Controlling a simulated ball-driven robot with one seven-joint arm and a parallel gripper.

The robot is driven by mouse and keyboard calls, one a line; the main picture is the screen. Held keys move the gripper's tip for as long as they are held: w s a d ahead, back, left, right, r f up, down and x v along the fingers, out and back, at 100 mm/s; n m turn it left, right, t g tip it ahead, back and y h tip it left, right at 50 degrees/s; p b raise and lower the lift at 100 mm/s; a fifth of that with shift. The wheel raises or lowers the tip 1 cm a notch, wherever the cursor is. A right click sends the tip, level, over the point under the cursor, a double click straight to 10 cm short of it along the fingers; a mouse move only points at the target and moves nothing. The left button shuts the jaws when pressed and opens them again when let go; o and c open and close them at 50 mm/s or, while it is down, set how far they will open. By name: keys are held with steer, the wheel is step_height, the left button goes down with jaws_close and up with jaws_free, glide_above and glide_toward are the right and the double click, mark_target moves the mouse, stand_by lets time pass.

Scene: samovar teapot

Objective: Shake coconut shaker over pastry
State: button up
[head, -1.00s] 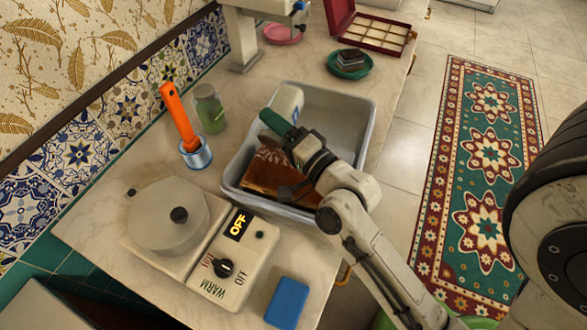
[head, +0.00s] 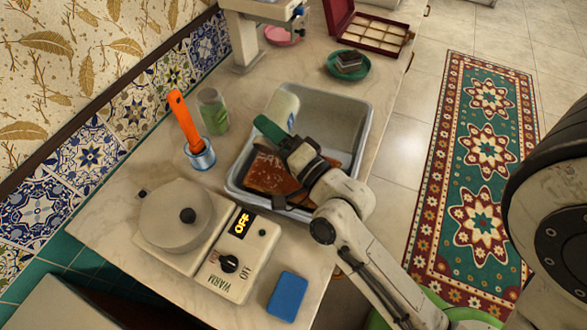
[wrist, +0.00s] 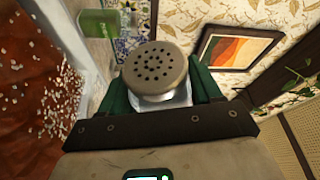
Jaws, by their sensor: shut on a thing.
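The coconut shaker (head: 283,105) shows in the head view as a pale cylinder at my green fingertips, tilted over the grey bin. In the wrist view its beige perforated lid (wrist: 156,68) faces the camera between the green fingers. My gripper (head: 276,128) is shut on the shaker's body; it also shows in the wrist view (wrist: 165,98). The pastry (head: 268,174) is a brown slab in the bin below my gripper, partly hidden by the arm. In the wrist view its reddish-brown surface (wrist: 30,85) carries many white flakes.
The grey bin (head: 357,113) surrounds the pastry. A warmer (head: 237,262) with a lidded pot and a blue block (head: 287,297) are near the front. A green plate (head: 348,66) stands behind.

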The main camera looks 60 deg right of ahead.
step_height(320, 180, down, 3)
steer(key=shift+r+b, duration=0.15)
steer(key=shift+b, duration=1.05)
steer(key=shift+r, duration=0.1)
steer(key=shift+s+d+f+b, duration=0.2)
steer(key=shift+s+d+b, duration=0.35)
steer(key=shift+s, duration=0.1)
steer(key=s+d+b, duration=0.4)
steer(key=shift+s, duration=0.2)
steer(key=shift+s+d+r+b, duration=0.2)
steer(key=shift+s+d+b, duration=0.45)
steer(key=shift+s+d, duration=0.85)
steer(key=shift+s+a, duration=0.1)
